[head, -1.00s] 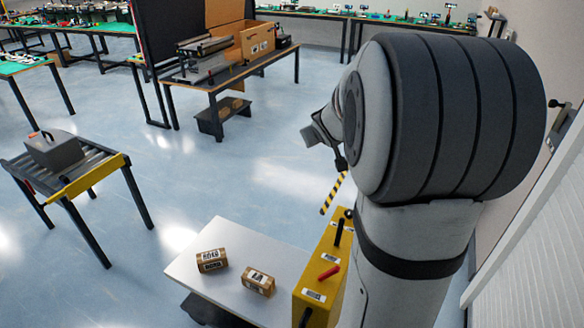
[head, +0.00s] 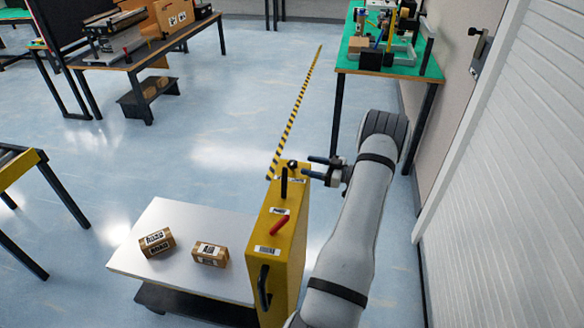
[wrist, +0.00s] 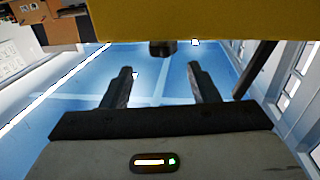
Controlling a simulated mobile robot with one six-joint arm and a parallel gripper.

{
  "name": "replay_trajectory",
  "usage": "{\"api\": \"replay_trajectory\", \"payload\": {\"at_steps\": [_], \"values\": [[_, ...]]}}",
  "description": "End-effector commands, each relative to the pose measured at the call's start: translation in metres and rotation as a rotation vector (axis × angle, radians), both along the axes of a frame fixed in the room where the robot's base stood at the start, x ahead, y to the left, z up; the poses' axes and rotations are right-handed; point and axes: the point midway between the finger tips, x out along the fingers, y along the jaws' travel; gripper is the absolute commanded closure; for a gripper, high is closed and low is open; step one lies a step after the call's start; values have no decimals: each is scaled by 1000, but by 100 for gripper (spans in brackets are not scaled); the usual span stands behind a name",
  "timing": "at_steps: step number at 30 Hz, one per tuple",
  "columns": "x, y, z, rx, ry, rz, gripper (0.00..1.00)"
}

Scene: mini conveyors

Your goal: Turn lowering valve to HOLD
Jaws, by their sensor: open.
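A yellow lift housing (head: 289,245) stands at the right side of a white platform. Its front has a red lever (head: 279,226) tilted up to the right, and a black lever (head: 284,183) standing upright above it. I cannot read the labels, so I cannot tell which lever is the lowering valve or where HOLD is. A small black knob (head: 292,164) sits at the housing's top. My gripper (head: 309,166) is open and empty, just right of the housing's top, its fingers pointing left. In the wrist view, the yellow housing (wrist: 200,18) fills the top, with a black knob (wrist: 162,47) hanging between my fingers' line.
Two cardboard boxes, one left (head: 157,242) and one right (head: 209,254), lie on the white platform (head: 190,215). A black handle (head: 264,288) is low on the housing.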

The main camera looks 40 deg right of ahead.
Motion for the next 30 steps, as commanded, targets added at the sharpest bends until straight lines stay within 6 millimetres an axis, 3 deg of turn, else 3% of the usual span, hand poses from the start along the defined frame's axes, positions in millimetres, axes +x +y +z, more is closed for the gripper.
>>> {"api": "replay_trajectory", "payload": {"at_steps": [4,18,28,30], "values": [[2,5,-4,17,-7,17,46],[56,40,-4,17,-6,14,46],[60,41,-4,15,-6,12,46],[60,41,-4,15,-6,11,51]]}}
